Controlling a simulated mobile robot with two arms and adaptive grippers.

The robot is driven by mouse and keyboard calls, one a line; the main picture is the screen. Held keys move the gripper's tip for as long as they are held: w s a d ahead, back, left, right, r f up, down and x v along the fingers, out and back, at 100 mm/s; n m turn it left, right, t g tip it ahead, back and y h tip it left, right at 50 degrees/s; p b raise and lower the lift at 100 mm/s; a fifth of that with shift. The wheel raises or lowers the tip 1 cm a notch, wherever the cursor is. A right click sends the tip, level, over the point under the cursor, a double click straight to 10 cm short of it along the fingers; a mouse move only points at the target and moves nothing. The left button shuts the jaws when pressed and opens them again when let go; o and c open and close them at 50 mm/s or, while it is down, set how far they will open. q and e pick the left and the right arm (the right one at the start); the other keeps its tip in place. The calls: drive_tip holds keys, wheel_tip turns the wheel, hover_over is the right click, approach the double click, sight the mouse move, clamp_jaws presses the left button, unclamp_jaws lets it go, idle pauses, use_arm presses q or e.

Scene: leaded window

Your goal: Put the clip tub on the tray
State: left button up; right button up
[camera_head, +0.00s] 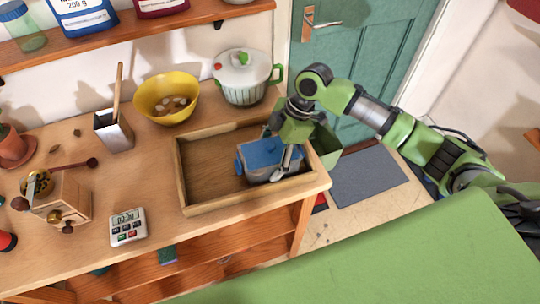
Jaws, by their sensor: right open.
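The clip tub (262,160), with a blue top and grey lower side, is at the right end of the wooden tray (187,188). It appears to rest on the tray floor, inside the rim. My right gripper (288,160) reaches down over the tub's right side. It is open, with a grey finger in front of the tub; whether it touches the tub cannot be told. The gripper hides the tub's right end. My left gripper is not in view.
A white pot (243,82) and a yellow bowl (166,100) stand behind the tray. A utensil holder (113,131), a wooden grinder (62,203) and a timer (127,227) stand to the left. A shelf (130,38) overhangs the back. The tray's left half is empty.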

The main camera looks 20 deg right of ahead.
drive_tip(key=b+v, duration=0.2)
drive_tip(key=v, duration=0.8)
drive_tip(key=shift+d+r, duration=0.2)
drive_tip(key=shift+r, duration=0.1)
drive_tip(key=shift+d+r, duration=0.25)
drive_tip(key=shift+r, duration=0.4)
